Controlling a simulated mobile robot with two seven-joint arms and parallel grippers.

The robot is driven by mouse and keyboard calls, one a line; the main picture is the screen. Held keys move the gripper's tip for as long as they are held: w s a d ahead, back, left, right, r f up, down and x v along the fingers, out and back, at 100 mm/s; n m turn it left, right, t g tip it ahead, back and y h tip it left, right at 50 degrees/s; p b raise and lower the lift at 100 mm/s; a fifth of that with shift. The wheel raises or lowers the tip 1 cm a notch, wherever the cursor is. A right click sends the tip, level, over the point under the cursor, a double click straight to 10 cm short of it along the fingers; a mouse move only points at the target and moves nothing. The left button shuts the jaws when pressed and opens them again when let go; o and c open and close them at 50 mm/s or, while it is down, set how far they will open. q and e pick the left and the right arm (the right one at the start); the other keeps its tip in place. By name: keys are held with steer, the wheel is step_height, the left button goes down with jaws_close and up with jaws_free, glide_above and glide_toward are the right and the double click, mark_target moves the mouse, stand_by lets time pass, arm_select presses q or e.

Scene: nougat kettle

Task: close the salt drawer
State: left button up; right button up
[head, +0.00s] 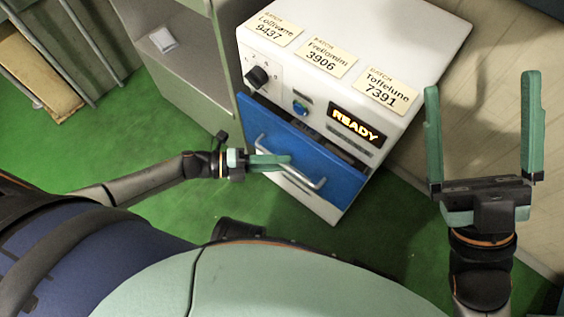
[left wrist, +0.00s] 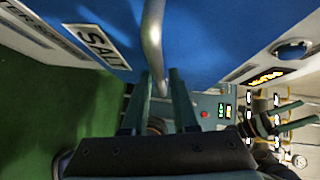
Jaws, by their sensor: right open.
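The salt drawer (head: 308,153) is the blue-fronted drawer in the white machine (head: 350,70). It stands partly pulled out, with a dark gap behind its front's top edge. In the left wrist view the blue front (left wrist: 215,30) carries a SALT label (left wrist: 97,42). Its silver bar handle (head: 308,184) also shows in the left wrist view (left wrist: 152,35), running in between the fingers. My left gripper (head: 272,162) is at the handle, its fingers close together on either side of the bar. My right gripper (head: 482,130) is wide open and empty, right of the machine.
The machine's front has a black knob (head: 257,77), a blue button (head: 300,108) and a lit READY display (head: 355,126). Paper batch labels lie on its top. A grey shelf cabinet (head: 185,70) stands at left. Green floor (head: 190,217) is open before the drawer.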

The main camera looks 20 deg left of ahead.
arm_select(q)
steer(key=shift+w+d, duration=0.25)
steer(key=shift+d, duration=0.25)
jaws_close()
stand_by(1.2)
